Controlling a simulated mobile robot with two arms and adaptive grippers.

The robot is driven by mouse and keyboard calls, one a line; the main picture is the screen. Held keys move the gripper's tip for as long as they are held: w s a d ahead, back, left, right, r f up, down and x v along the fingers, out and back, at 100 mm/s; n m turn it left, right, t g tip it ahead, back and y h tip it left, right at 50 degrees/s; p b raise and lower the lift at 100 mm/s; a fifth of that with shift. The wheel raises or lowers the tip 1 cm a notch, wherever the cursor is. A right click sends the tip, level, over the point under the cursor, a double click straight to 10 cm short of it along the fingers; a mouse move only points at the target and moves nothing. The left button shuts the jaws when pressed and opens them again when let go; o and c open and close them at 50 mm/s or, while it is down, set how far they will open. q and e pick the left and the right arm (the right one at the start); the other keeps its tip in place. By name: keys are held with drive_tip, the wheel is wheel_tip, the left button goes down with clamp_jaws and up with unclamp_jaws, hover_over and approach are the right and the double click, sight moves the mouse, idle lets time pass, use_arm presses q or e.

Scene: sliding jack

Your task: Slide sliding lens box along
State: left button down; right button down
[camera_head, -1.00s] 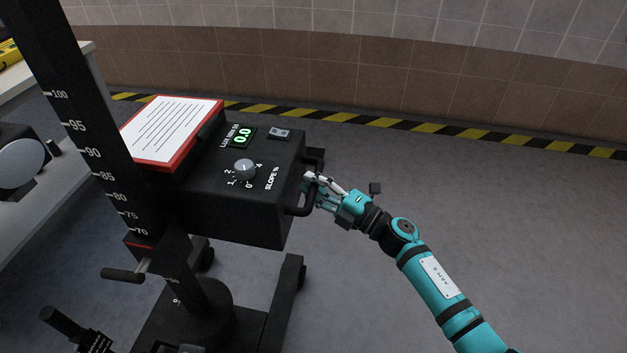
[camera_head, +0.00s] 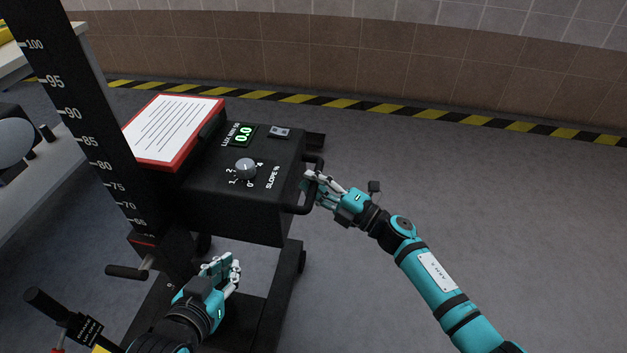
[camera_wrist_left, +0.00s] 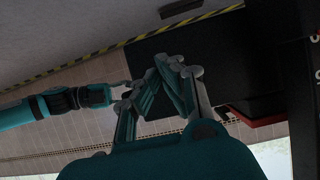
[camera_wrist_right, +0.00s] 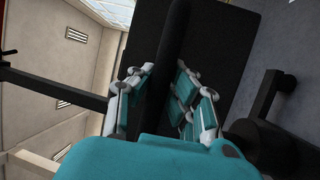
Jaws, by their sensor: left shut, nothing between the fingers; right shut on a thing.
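The black lens box (camera_head: 240,205) sits on a dark upright column (camera_head: 85,120) marked with a number scale. Its top carries a green "0.0" display (camera_head: 243,134), a grey slope knob (camera_head: 245,168) and a small switch (camera_head: 279,132). My right gripper (camera_head: 315,186) is shut on the black handle (camera_head: 304,211) at the box's right side; the handle also runs between its fingers in the right wrist view (camera_wrist_right: 172,60). My left gripper (camera_head: 228,268) is shut and empty, in front of and below the box; its fingertips meet in the left wrist view (camera_wrist_left: 172,66).
A red-framed paper sheet (camera_head: 172,130) lies on the box's left part. A crank handle (camera_head: 127,271) sticks out from the column, and a black lever (camera_head: 52,307) stands lower left. A bench (camera_head: 50,180) is at the left. The floor (camera_head: 500,220) at the right is clear.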

use_arm(q)
drive_tip(key=shift+w+d+r, duration=0.15)
drive_tip(key=shift+w+r, duration=0.1)
drive_tip(key=shift+r, duration=0.1)
use_arm(e)
drive_tip(key=shift+f, duration=0.2)
drive_tip(key=c, duration=1.2)
unclamp_jaws()
drive_tip(key=shift+r, duration=0.1)
drive_tip(key=v, duration=1.2)
